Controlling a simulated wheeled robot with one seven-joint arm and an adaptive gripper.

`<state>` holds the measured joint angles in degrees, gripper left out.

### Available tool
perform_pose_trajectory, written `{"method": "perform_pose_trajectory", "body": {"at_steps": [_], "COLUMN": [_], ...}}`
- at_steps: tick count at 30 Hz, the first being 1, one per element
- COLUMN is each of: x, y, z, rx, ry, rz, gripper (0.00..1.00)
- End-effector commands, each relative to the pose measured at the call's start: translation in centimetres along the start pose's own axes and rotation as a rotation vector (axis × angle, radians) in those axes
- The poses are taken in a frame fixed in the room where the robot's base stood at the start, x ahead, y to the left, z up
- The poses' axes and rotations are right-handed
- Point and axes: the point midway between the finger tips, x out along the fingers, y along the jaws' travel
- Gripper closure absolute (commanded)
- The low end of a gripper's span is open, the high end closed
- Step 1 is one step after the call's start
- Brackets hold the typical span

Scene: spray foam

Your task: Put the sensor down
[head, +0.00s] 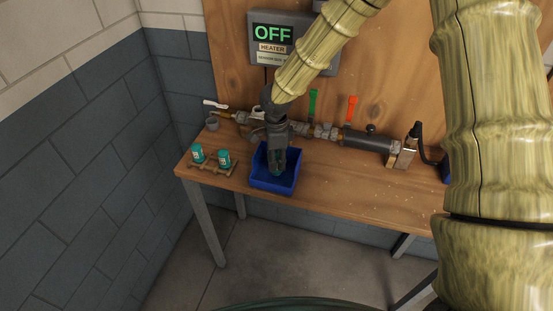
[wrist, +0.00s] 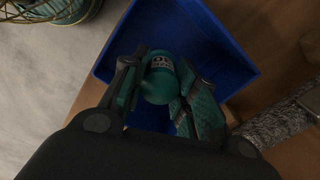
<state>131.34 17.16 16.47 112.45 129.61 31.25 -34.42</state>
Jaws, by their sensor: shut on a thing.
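The sensor, a teal cylinder with a pale label (wrist: 159,79), sits between the fingers of my gripper (wrist: 165,90) in the wrist view. The gripper is shut on it. In the head view my gripper (head: 277,165) points down into the blue bin (head: 262,184) near the front of the wooden bench. The bin also shows in the wrist view (wrist: 226,62), around and below the sensor. The fingers hide much of the sensor in the head view, and I cannot tell whether it touches the bin floor.
Two teal cylinders (head: 198,154) stand in a wooden holder (head: 207,167) left of the bin. A pipe line with a green lever (head: 312,104), a red lever (head: 350,108) and a dark cylinder (head: 371,141) runs behind. A grey box (head: 294,40) reads OFF. The bench's right front (head: 365,185) is clear.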

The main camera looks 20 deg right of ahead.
Motion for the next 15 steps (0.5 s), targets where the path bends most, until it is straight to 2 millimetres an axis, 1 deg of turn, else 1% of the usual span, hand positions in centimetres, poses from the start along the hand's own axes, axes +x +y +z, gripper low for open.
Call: {"method": "perform_pose_trajectory", "body": {"at_steps": [6, 15], "x": [1.04, 1.23], "y": [-0.02, 0.01], "z": [0.04, 0.08], "rx": [0.0, 0.0], "ry": [0.0, -0.001], "rz": [0.0, 0.0], "gripper": [1.0, 1.0]}}
